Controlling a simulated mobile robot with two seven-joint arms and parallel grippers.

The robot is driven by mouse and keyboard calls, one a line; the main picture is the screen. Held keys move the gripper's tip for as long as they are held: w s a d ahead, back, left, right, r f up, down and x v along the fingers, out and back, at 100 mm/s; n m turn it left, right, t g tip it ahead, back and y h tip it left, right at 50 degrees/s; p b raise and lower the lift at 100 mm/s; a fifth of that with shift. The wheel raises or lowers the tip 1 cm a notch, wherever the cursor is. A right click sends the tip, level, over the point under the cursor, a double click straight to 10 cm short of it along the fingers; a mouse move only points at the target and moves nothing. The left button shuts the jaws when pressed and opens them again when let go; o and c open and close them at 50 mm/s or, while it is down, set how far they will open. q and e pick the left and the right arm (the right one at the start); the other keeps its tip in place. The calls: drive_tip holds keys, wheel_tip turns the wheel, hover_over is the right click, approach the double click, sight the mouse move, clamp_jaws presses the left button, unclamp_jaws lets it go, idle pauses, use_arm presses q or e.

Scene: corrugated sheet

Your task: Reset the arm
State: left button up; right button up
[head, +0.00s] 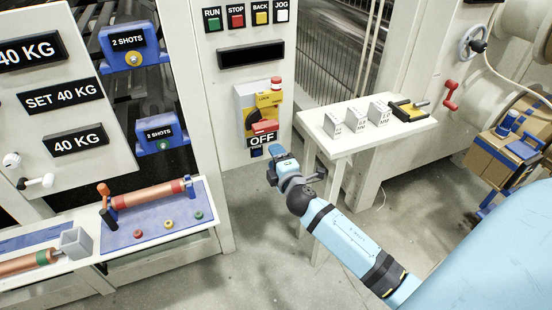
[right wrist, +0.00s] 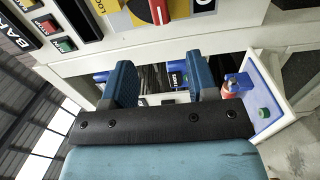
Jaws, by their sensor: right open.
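My right arm reaches in from the lower right of the head view. Its gripper (head: 279,160) is in front of the control cabinet, just below and right of the OFF label (head: 262,140). In the right wrist view the gripper (right wrist: 163,72) shows two blue fingers spread apart with nothing between them. The yellow and grey switch box (head: 247,104) with red parts is on the cabinet above the gripper, and its lower part shows at the top of the wrist view (right wrist: 130,16). My left gripper is not in view.
A white side table (head: 340,147) with labelled blocks (head: 355,117) and a yellow-black tool (head: 410,108) stands right of the gripper. A shelf with a blue mat (head: 150,232) and copper-coloured rollers is at lower left. Bare floor (head: 260,240) lies between them.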

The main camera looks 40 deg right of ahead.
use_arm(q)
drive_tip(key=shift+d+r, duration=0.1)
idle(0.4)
use_arm(e)
drive_tip(key=s+a+f+m+g+y, duration=0.35)
drive_tip(key=s+a+f+m, duration=0.25)
drive_tip(key=s+a+f, duration=0.45)
drive_tip(key=s+a+f+m+g+y, duration=0.4)
drive_tip(key=s+a+m, duration=0.35)
drive_tip(key=s, duration=0.65)
use_arm(q)
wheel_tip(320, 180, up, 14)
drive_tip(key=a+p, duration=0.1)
drive_tip(key=p, duration=1.5)
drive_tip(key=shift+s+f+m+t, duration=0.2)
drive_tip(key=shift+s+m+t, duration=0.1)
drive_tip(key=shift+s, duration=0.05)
use_arm(e)
wheel_tip(320, 180, up, 13)
drive_tip(key=s+n+t, duration=0.1)
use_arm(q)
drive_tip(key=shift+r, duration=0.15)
use_arm(e)
drive_tip(key=shift+f, duration=0.1)
